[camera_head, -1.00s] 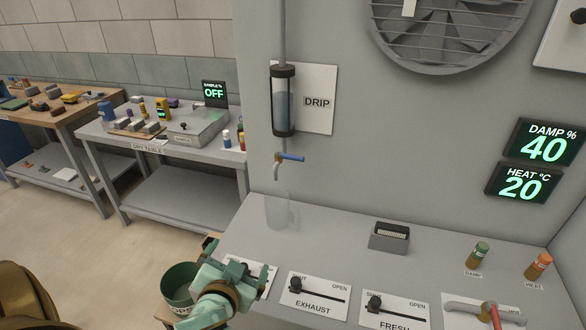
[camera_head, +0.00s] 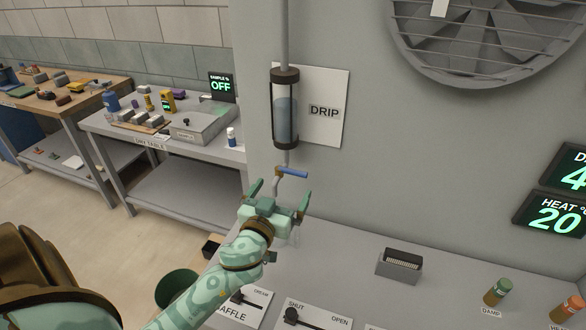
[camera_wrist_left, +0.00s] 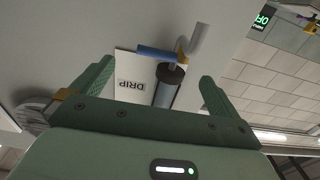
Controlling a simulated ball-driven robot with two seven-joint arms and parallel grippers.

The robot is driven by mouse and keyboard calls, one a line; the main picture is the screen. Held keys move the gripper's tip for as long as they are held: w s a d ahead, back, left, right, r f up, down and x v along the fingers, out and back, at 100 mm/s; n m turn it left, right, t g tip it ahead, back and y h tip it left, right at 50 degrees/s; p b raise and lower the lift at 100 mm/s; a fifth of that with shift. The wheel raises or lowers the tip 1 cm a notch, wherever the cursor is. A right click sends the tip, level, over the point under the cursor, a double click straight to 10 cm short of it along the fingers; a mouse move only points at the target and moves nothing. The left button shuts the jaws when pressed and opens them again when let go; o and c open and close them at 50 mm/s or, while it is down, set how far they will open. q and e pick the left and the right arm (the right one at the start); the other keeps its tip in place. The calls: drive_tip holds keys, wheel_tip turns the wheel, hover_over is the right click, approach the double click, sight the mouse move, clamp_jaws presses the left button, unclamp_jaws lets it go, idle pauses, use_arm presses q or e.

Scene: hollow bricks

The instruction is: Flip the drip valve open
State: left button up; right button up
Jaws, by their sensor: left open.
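The drip valve has a blue lever (camera_head: 292,172) on a small tap below the clear drip cylinder (camera_head: 285,112), beside a DRIP plate (camera_head: 325,112). The lever points sideways to the right in the head view. My left gripper (camera_head: 279,193) is open just below and in front of the tap, with nothing between its fingers. In the left wrist view the blue lever (camera_wrist_left: 157,53) and the grey spout (camera_wrist_left: 200,40) lie beyond the gap between the open fingers (camera_wrist_left: 150,85), apart from them. My right gripper is not in view.
The grey counter below holds a slotted block (camera_head: 399,265), a green-capped bottle (camera_head: 497,291) and slider plates (camera_head: 315,315). A green bucket (camera_head: 177,289) stands at lower left. The dry table (camera_head: 160,145) is behind at left. The wall is close behind the tap.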

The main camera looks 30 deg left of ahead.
sight(292, 174)
use_arm(q)
drive_tip(key=x, duration=0.7)
drive_tip(key=shift+w, duration=0.1)
drive_tip(key=shift+w+a, duration=0.2)
drive_tip(key=shift+w, duration=0.4)
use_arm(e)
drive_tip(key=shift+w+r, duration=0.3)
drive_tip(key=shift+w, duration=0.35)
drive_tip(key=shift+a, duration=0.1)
use_arm(q)
drive_tip(key=c, duration=1.3)
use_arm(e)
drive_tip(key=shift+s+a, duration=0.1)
